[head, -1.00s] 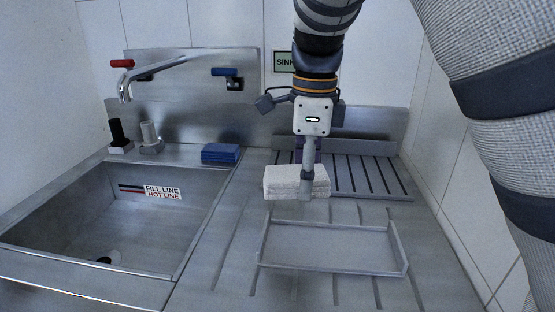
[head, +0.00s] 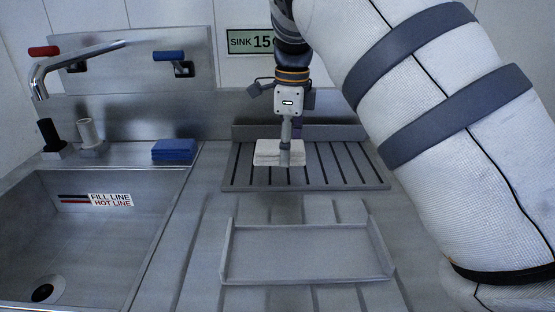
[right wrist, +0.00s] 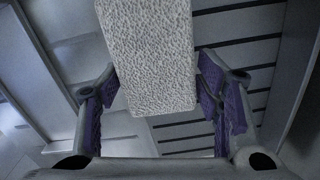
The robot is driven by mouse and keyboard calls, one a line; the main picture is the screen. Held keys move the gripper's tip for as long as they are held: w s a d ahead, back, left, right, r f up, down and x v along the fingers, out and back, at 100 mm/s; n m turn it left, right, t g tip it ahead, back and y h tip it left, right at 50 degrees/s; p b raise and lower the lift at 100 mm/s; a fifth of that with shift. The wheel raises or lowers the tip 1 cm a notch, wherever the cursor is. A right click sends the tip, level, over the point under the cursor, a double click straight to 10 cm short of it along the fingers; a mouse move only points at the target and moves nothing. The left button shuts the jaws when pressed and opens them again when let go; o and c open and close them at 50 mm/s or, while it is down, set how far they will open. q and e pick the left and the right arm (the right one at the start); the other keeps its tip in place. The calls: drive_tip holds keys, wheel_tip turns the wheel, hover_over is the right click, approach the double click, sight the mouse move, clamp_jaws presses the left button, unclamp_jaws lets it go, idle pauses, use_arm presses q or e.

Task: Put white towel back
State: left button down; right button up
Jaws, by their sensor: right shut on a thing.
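My right gripper (head: 285,160) points down and is shut on the towel. In the right wrist view, the towel (right wrist: 150,60) extends between the purple-padded fingers, with dark slots behind it. The shallow tray (head: 308,254) in front of the rack is empty. My left gripper is not in view.
A sink basin (head: 85,235) with a faucet (head: 85,58) is on the left. A blue folded cloth (head: 174,149) lies on the ledge behind it. A raised metal backsplash (head: 345,132) stands behind the rack. My right arm covers the right side.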

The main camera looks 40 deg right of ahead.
sight(289, 172)
drive_tip(key=shift+w+d+f, duration=0.15)
drive_tip(key=shift+d+f, duration=0.1)
drive_tip(key=shift+f, duration=0.75)
drive_tip(key=shift+w+d+f, duration=0.1)
drive_tip(key=shift+d+f, duration=0.1)
drive_tip(key=shift+f, duration=0.8)
drive_tip(key=shift+f, duration=0.1)
drive_tip(key=o, duration=1.6)
drive_tip(key=shift+c, duration=0.2)
drive_tip(key=r, duration=1.2)
drive_tip(key=shift+s+d+r, duration=0.1)
drive_tip(key=shift+s+r, duration=0.05)
drive_tip(key=shift+s, duration=0.05)
